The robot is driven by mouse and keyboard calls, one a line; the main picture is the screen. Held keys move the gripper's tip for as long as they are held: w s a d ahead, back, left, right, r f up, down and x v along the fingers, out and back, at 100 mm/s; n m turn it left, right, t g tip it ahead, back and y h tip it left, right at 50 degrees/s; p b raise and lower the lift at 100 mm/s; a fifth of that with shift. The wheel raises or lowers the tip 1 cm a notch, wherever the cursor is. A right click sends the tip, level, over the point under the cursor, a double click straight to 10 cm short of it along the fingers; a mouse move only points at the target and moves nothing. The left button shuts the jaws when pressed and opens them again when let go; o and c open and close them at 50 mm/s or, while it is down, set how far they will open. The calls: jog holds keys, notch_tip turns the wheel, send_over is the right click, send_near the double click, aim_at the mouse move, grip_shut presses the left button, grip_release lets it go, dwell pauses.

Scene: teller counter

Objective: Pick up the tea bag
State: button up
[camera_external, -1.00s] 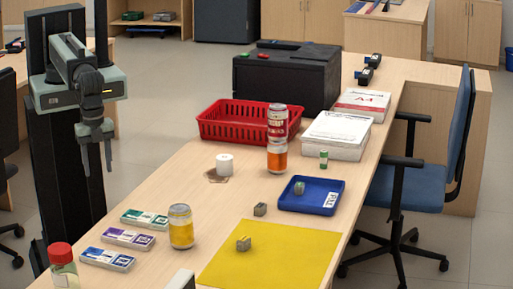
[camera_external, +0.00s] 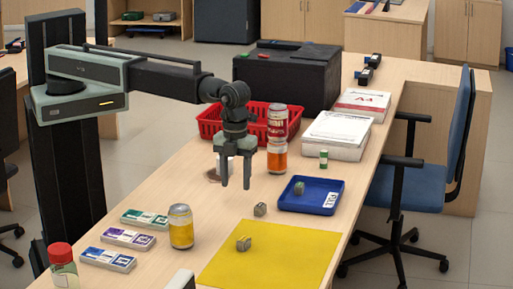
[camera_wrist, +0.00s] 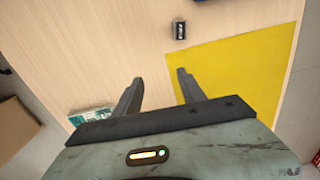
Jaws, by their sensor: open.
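I cannot tell for sure which thing is the tea bag. Small grey block-like items lie on the counter: one on the yellow mat (camera_external: 212,270), marked with yellow (camera_external: 243,243), one just behind the mat (camera_external: 260,209), and a greenish one in the blue tray (camera_external: 299,189). In the wrist view a small dark block with a pale label (camera_wrist: 180,30) lies beside the yellow mat (camera_wrist: 245,70), ahead of the fingers. My gripper (camera_external: 235,184) is open and empty, pointing down above the counter. It hides most of a white cup (camera_external: 214,165). My fingers also show in the wrist view (camera_wrist: 158,88).
Two stacked cans (camera_external: 277,142), a red basket (camera_external: 208,122) and paper stacks (camera_external: 338,135) stand behind. A yellow can (camera_external: 181,228), flat labelled packs (camera_external: 127,237) and a red-capped jar (camera_external: 62,272) stand at front left. Bare counter lies between the yellow can and the cup.

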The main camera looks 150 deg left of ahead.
jog(key=m, duration=0.2)
send_over(260, 205)
jog(key=shift+w+a+f, duration=0.1)
jog(key=shift+a+f, duration=0.1)
jog(key=shift+f, duration=0.15)
jog(key=f+b, duration=0.8)
jog(key=shift+s+d, duration=0.15)
jog(key=shift+s, duration=0.05)
jog(key=shift+r, duration=0.15)
jog(key=shift+c, duration=0.3)
grip_shut()
